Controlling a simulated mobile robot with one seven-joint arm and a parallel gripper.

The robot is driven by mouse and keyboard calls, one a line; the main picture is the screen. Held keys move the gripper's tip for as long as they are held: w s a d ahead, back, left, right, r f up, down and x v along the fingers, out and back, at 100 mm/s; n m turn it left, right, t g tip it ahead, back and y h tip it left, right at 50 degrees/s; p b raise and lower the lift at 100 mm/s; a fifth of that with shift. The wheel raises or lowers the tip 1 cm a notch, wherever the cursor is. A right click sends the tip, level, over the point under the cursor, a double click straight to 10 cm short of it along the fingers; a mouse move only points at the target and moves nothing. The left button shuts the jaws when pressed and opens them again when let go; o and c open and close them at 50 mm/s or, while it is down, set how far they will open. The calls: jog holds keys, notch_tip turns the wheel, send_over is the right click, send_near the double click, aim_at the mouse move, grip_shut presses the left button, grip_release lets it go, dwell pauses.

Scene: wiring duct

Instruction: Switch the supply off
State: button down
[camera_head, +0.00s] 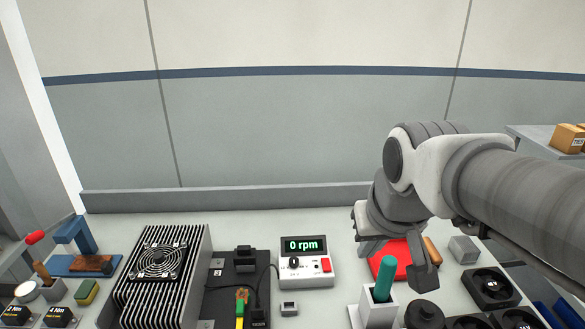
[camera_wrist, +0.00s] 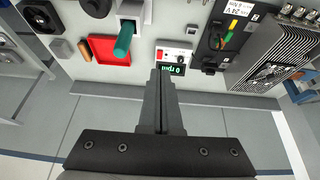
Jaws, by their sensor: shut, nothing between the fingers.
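A white box (camera_head: 304,262) stands at the middle of the bench, with a green display reading "0 rpm" (camera_head: 303,245), a black knob (camera_head: 294,263) and a red switch (camera_head: 326,265) on its right side. Whether the switch is on or off is too small to tell. The box also shows upside down in the wrist view (camera_wrist: 174,46), just beyond my fingers, which overlap part of it. My gripper (camera_head: 424,281) is shut and empty, right of the box and apart from it; its closed fingers show in the wrist view (camera_wrist: 164,74).
A black finned block with a fan (camera_head: 160,262) and a black panel with wires (camera_head: 225,295) stand left. A white holder with a green handle (camera_head: 384,280) stands near my gripper. A red tray (camera_head: 391,258) and black fans (camera_head: 492,287) lie right.

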jog(key=w+f+g, duration=0.1)
jog(key=w+f, duration=0.1)
jog(key=w, duration=0.5)
jog(key=w+f, duration=0.3)
jog(key=w, duration=0.4)
jog(key=b, duration=0.1)
send_over(327, 259)
jog(key=s, duration=0.3)
notch_tip(327, 259, down, 11)
jog(key=shift+g, duration=0.4)
jog(key=x, duration=0.8)
jog(key=s+x, duration=0.1)
jog(key=x, duration=0.3)
jog(key=shift+w+a+f, duration=0.15)
jog(key=shift+f, duration=0.35)
jog(key=shift+f+p, duration=0.3)
jog(key=shift+f, duration=0.2)
jog(key=shift+f, duration=0.1)
